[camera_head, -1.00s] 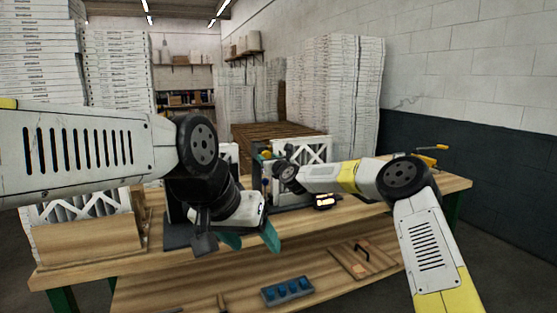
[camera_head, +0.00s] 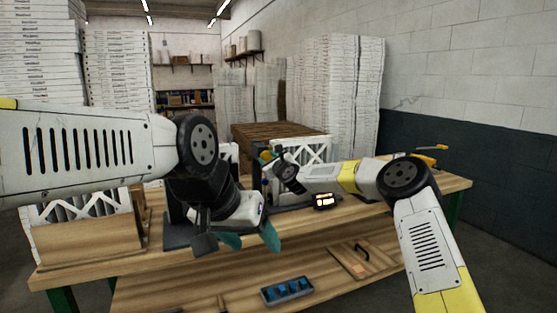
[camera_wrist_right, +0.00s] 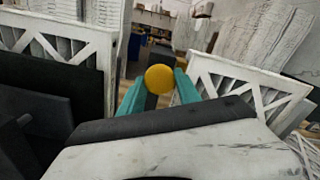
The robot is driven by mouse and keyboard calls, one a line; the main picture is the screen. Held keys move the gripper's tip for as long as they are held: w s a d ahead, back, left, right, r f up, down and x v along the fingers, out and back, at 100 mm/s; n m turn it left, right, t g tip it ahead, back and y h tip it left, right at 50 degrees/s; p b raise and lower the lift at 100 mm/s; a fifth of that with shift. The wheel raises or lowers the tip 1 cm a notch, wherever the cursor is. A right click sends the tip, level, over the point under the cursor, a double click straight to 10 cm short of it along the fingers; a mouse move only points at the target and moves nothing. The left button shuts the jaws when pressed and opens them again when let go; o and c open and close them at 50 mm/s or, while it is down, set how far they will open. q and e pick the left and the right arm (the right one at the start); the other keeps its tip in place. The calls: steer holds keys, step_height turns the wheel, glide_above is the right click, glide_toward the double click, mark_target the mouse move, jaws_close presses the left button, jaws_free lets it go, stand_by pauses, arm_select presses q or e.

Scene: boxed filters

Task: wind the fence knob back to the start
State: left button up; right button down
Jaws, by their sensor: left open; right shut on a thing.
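The fence knob (camera_wrist_right: 159,78) is a round yellow knob, seen in the right wrist view between the teal fingers of my right gripper (camera_wrist_right: 160,88). The right gripper is shut on it. In the head view the knob end is small and partly hidden by the right wrist, and my right gripper (camera_head: 268,156) is at the dark fixture in the middle of the bench. My left gripper (camera_head: 250,242) is open and empty, its teal fingers over the front part of the bench, apart from the knob. The fence itself is hard to make out.
White-framed filters stand at the fixture (camera_head: 305,150) and in a wooden box (camera_head: 90,240) at the left of the bench (camera_head: 370,220). A small lit display (camera_head: 324,201) sits right of the fixture. A blue-celled tray (camera_head: 287,290) lies on the lower shelf. Filter stacks stand behind.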

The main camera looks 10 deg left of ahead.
steer(key=n, duration=0.5)
steer(key=shift+n, duration=0.3)
steer(key=n, duration=0.5)
steer(key=shift+r, duration=0.1)
steer(key=n, duration=0.5)
steer(key=shift+n, duration=0.4)
steer(key=n, duration=0.5)
steer(key=shift+n, duration=0.3)
steer(key=n, duration=0.5)
steer(key=shift+s, duration=0.1)
steer(key=n, duration=0.5)
steer(key=shift+a+n, duration=0.1)
steer(key=shift+n, duration=0.3)
steer(key=n, duration=0.5)
steer(key=shift+n, duration=2.3)
